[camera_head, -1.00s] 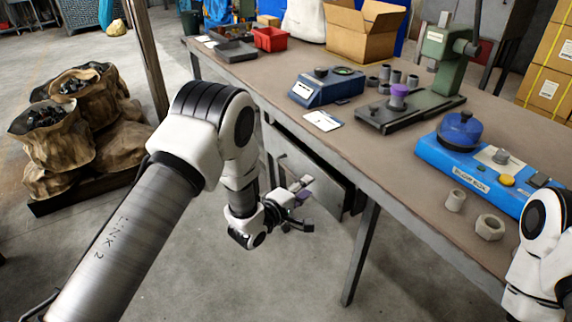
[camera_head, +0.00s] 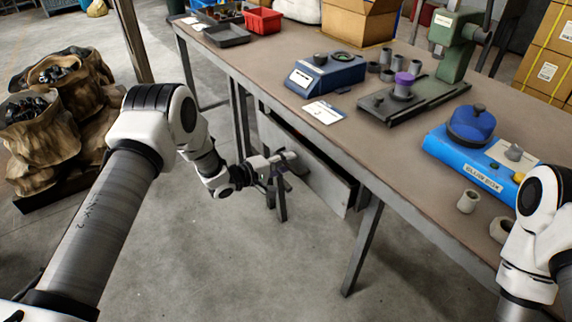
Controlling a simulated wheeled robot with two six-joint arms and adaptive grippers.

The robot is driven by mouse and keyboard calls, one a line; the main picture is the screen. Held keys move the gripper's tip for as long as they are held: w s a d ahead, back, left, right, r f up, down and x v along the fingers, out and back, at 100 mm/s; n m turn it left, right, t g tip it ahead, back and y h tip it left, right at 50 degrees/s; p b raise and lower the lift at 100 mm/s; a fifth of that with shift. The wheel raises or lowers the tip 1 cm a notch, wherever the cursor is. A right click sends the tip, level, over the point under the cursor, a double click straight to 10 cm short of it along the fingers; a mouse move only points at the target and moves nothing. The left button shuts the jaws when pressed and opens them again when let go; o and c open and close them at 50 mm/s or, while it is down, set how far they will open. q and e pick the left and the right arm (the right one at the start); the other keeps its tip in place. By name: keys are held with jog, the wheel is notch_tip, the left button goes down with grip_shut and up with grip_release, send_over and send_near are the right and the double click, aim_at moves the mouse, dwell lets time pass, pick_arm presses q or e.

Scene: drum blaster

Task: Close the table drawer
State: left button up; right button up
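The table drawer (camera_head: 326,184) is a grey metal box under the near edge of the workbench. It stands out a little from under the table top, with its front facing me and its right side showing. My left gripper (camera_head: 286,178) is in front of the left half of the drawer front and hides part of it. Its fingers are spread apart with nothing between them. I cannot tell whether it touches the drawer. Of my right arm only links show at the lower right; its gripper is out of view.
The workbench (camera_head: 255,66) carries a blue scale (camera_head: 325,78), a green press (camera_head: 455,45), a blue device (camera_head: 465,160) and a red bin (camera_head: 263,20). A table leg (camera_head: 362,245) stands right of the drawer. Sacks (camera_head: 60,110) stand at the left. The floor before the drawer is clear.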

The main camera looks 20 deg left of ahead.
aim_at(297, 159)
pick_arm(q)
jog(key=shift+c, duration=0.4)
grip_shut()
jog(key=x, duration=0.1)
jog(key=b+x, duration=0.1)
jog(key=x, duration=0.1)
jog(key=shift+w+d+r+b, duration=0.15)
jog(key=shift+w+d+b, duration=0.15)
jog(key=shift+w+d+r, duration=0.1)
jog(key=shift+w, duration=0.1)
jog(key=shift+r, duration=0.1)
jog(key=shift+o, duration=0.4)
grip_release()
